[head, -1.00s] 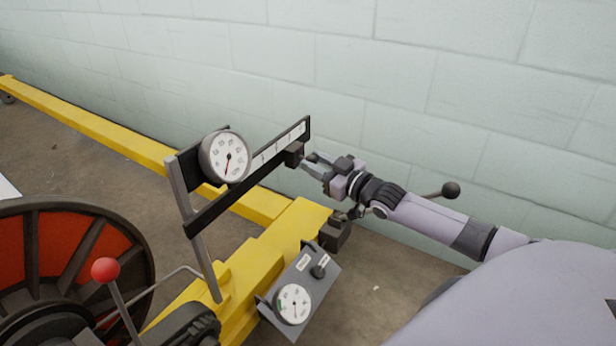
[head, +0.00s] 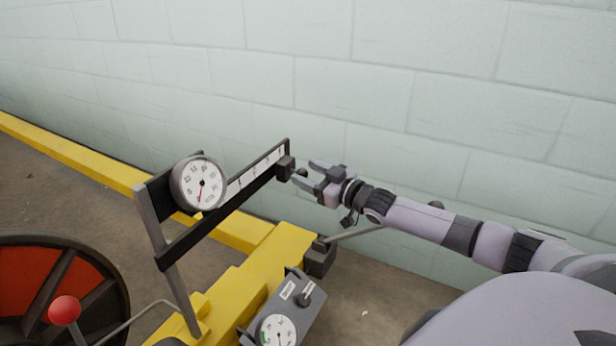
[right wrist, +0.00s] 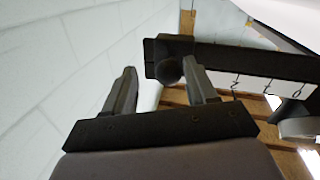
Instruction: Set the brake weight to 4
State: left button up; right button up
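The brake weight (head: 285,168) is a small dark block on the far right end of the black scale bar (head: 220,215). In the right wrist view the weight (right wrist: 160,52) has a round dark knob (right wrist: 168,72) facing me. My right gripper (head: 304,172) is open at the weight, with its fingers on either side of the knob. In the right wrist view the knob lies between the fingertips (right wrist: 160,72), closer to the right finger. The bar's visible numbers include 0, 1 and 2, with the weight beyond them. My left gripper is not in view.
A round dial gauge (head: 199,184) is mounted at the bar's left end. A grey panel with a small dial (head: 278,330) and a yellow frame (head: 250,275) stand below. A red-knobbed lever (head: 65,310) is at lower left. A pale block wall (head: 400,100) rises behind.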

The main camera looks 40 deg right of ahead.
jog(key=shift+s+a+f, duration=0.1)
jog(key=shift+s+a, duration=0.05)
pick_arm(q)
jog(key=p, duration=0.1)
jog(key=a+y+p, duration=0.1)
jog(key=p, duration=0.1)
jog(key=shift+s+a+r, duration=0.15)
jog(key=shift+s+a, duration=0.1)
pick_arm(e)
jog(key=s+d, duration=0.1)
jog(key=s, duration=0.5)
jog(key=shift+s+d, duration=0.2)
jog(key=shift+s, duration=0.2)
